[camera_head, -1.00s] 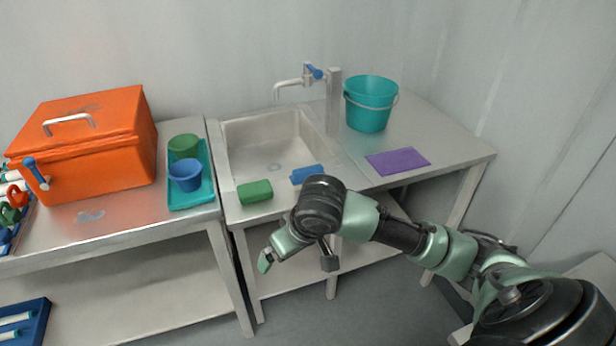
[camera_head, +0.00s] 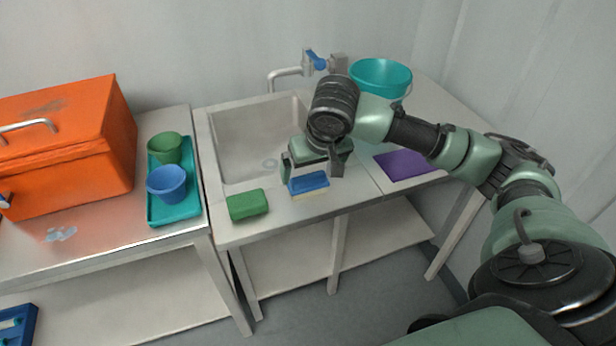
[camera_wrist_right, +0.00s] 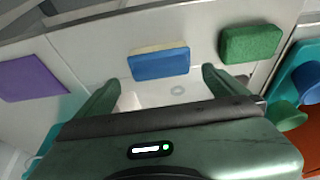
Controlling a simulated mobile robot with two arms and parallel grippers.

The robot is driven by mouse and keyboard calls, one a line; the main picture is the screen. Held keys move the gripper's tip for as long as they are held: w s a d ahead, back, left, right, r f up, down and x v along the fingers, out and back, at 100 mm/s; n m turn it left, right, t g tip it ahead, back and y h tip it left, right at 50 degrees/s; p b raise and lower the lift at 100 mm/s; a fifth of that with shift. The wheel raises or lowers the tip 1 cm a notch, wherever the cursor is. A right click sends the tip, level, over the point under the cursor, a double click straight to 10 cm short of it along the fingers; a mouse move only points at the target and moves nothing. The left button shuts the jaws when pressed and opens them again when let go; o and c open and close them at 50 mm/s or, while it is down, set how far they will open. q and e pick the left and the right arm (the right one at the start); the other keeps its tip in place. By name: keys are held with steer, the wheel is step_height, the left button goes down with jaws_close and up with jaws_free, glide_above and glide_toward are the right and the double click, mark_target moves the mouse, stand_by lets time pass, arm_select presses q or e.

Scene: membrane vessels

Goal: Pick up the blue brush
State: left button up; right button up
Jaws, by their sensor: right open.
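The blue brush (camera_head: 309,182) lies on the front rim of the sink counter, its pale bristle side showing below the blue block. In the right wrist view the blue brush (camera_wrist_right: 160,63) lies ahead of and between the fingers, apart from them. My right gripper (camera_head: 312,178) is over the sink's front edge, just behind the brush in the head view. In the right wrist view the right gripper (camera_wrist_right: 160,82) has its two green fingers spread wide with nothing between them. My left gripper is not in view.
A green sponge (camera_head: 248,205) lies left of the brush. A purple cloth (camera_head: 404,164) and a teal bucket (camera_head: 381,78) are to the right. The sink basin (camera_head: 240,150) and tap (camera_head: 290,73) are behind. A teal tray (camera_head: 175,213) with green and blue cups stands left.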

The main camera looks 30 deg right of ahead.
mark_target(309, 178)
steer(key=shift+x, duration=0.85)
steer(key=x, duration=0.3)
steer(key=shift+w+f, duration=0.1)
steer(key=shift+f, duration=0.3)
steer(key=shift+w+f, duration=0.1)
steer(key=shift+f, duration=0.2)
steer(key=c, duration=1.1)
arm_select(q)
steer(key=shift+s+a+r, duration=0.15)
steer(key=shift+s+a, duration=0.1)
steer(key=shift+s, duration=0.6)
arm_select(e)
steer(key=shift+c, duration=0.2)
